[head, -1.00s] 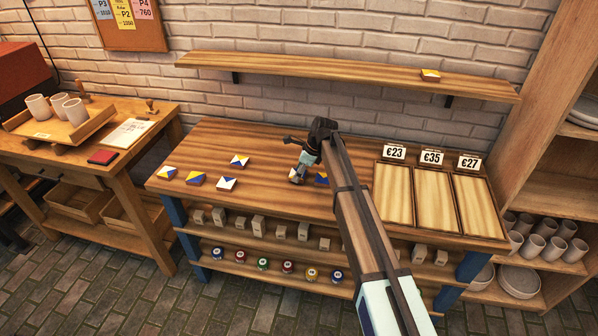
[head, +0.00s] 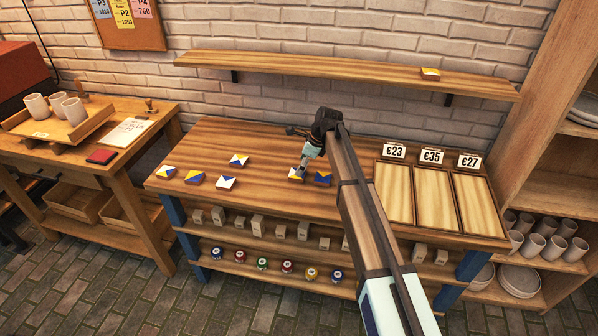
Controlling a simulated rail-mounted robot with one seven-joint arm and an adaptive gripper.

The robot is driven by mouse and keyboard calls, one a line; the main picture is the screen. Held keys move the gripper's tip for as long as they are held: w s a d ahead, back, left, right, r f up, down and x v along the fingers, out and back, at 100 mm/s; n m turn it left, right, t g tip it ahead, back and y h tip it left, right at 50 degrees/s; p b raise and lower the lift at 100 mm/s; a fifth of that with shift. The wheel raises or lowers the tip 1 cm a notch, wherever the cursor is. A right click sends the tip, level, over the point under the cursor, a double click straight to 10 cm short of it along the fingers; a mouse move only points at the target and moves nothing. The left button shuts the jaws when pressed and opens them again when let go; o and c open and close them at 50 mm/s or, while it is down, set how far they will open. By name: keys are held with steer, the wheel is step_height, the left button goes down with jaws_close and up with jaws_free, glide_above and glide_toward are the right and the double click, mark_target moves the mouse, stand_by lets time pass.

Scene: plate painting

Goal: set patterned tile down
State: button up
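Several patterned tiles in white, yellow and blue lie on the wooden worktop (head: 265,140). A patterned tile (head: 295,176) sits at my gripper (head: 300,174), right at the fingertips, and seems to be at worktop level. A darker blue and yellow tile (head: 322,178) lies just right of it. To the left lie a tile (head: 239,160), a tile (head: 226,183), a tile (head: 194,178) and a tile (head: 167,172). My gripper points down; its fingers are too small to show whether they are closed on the tile. My arm hides part of the worktop.
Three wooden trays with price cards (head: 432,156) fill the right end of the worktop. Another tile (head: 430,74) rests on the wall shelf (head: 330,72) behind. Paint jars (head: 263,264) and blocks stand on shelves below. The worktop's back left is clear.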

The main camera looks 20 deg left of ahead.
steer(key=b+v, duration=0.1)
steer(key=v, duration=0.7)
steer(key=shift+r, duration=0.2)
steer(key=shift+d, duration=0.1)
